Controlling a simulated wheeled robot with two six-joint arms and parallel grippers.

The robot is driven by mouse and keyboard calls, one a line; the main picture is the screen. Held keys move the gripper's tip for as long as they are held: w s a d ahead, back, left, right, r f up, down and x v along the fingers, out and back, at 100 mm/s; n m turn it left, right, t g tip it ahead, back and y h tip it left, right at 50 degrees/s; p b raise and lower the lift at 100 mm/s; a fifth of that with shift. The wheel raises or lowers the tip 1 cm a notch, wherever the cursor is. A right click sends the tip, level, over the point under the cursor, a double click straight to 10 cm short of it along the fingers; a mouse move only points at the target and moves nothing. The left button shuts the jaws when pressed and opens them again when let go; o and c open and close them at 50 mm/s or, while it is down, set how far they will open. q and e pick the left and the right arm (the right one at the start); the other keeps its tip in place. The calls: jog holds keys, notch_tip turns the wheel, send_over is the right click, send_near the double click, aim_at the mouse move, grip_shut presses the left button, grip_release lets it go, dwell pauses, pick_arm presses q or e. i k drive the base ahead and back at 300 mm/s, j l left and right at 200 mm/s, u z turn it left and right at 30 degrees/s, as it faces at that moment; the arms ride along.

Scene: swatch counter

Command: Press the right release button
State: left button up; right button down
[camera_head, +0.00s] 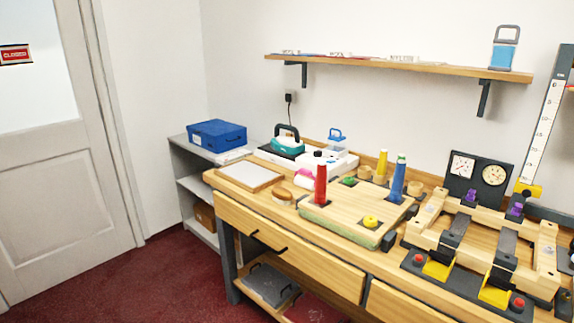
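A wooden frame device (425,219) stands at the right of the counter, with two dark angled arms and a purple knob behind each. Along its dark front base are two yellow plates. One red button (418,258) sits at the base's left end. The right red button (518,303) sits at the base's right end, beside the right yellow plate (495,291). It is small in this view, and I cannot tell whether it is pressed. Neither of my grippers shows in the head view.
A wooden board (345,222) with red, blue and yellow upright pieces is left of the device. A panel with two dials (477,179) stands behind it. A blue box (216,135) sits on a grey shelf unit at far left. The red floor in front is clear.

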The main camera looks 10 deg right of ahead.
aim_at(518, 301)
jog(key=k+z, duration=0.15)
jog(key=z, duration=1.5)
